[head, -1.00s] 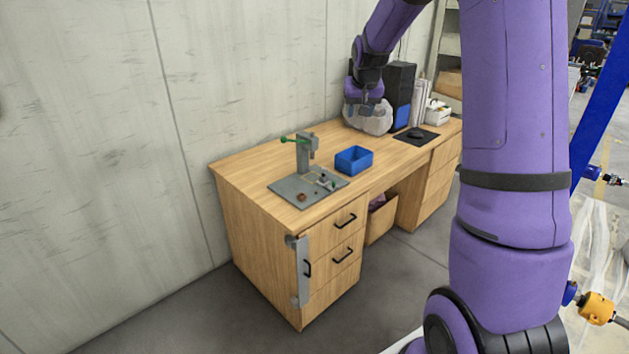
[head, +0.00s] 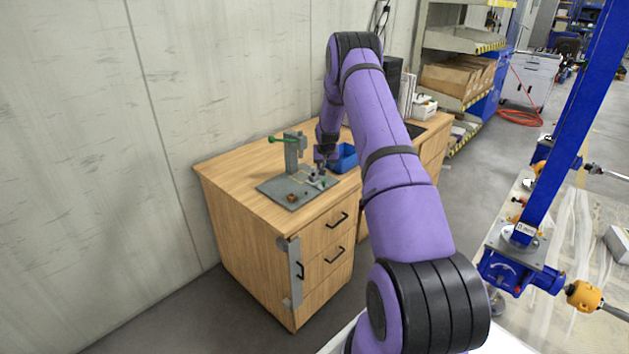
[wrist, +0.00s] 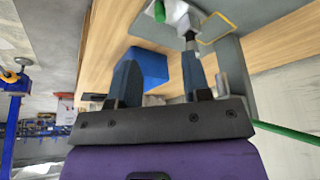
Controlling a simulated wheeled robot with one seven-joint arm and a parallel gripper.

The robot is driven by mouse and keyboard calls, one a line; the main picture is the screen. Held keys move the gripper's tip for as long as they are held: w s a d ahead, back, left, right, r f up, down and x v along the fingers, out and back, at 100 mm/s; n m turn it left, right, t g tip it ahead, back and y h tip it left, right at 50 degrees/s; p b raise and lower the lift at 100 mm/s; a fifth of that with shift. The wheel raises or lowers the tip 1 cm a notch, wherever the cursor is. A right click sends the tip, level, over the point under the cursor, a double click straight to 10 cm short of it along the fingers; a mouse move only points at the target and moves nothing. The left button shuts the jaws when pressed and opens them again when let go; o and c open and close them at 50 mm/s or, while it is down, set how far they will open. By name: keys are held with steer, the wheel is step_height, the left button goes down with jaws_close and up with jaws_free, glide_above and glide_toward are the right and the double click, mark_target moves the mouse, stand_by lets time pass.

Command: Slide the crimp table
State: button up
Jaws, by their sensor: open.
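A grey press (head: 292,155) with a green lever stands on a flat grey base plate (head: 272,188) on the wooden desk. A small light-grey slide part, which looks like the crimp table (head: 315,181), sits on the plate's right side. In the wrist view that part (wrist: 178,14) lies at the top edge with a green knob, partly out of frame. My gripper (head: 325,158) is over the right side of the plate, close to the small part. In the wrist view my gripper (wrist: 160,62) is open with nothing between its fingers. Contact with the part cannot be told.
A blue bin (head: 343,157) stands just right of the plate, partly behind my arm; it also shows beyond my fingers in the wrist view (wrist: 150,68). The green lever (wrist: 285,131) extends to the right there. A concrete wall (head: 90,120) runs behind the desk.

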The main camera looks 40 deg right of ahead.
mark_target(324, 181)
steer(key=x, duration=1.1)
steer(key=shift+a, duration=0.1)
steer(key=shift+c, duration=0.4)
jaws_close()
